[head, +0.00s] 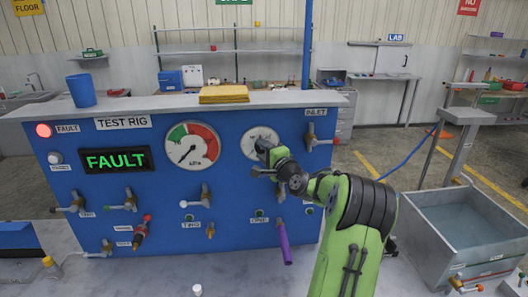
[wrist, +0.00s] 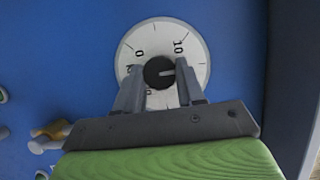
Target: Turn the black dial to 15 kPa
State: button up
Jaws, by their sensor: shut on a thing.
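The black dial (wrist: 158,72) is a round knob at the centre of a white scale plate (wrist: 159,32) on the blue panel. Its pale pointer mark points to the right in the wrist view, below the printed 10. Some scale figures are hidden by my fingers. My gripper (wrist: 161,80) is shut on the black dial, one finger on each side. In the head view my gripper (head: 265,150) reaches the plate (head: 255,133) and hides most of the dial. A kPa gauge (head: 192,146) left of it has its needle pointing to the lower left.
The blue test rig panel (head: 75,185) carries a green FAULT display (head: 116,161), a lit red lamp (head: 43,130) and several valves. A valve marked INLET (head: 311,137) is close to the right of my gripper. A purple handle (head: 284,243) hangs below it.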

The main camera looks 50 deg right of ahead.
jog(key=o, duration=1)
jog(key=shift+o, duration=0.2)
jog(key=b+v, duration=0.4)
jog(key=v, duration=1.1)
jog(key=shift+s, duration=0.35)
jog(key=shift+a, duration=0.1)
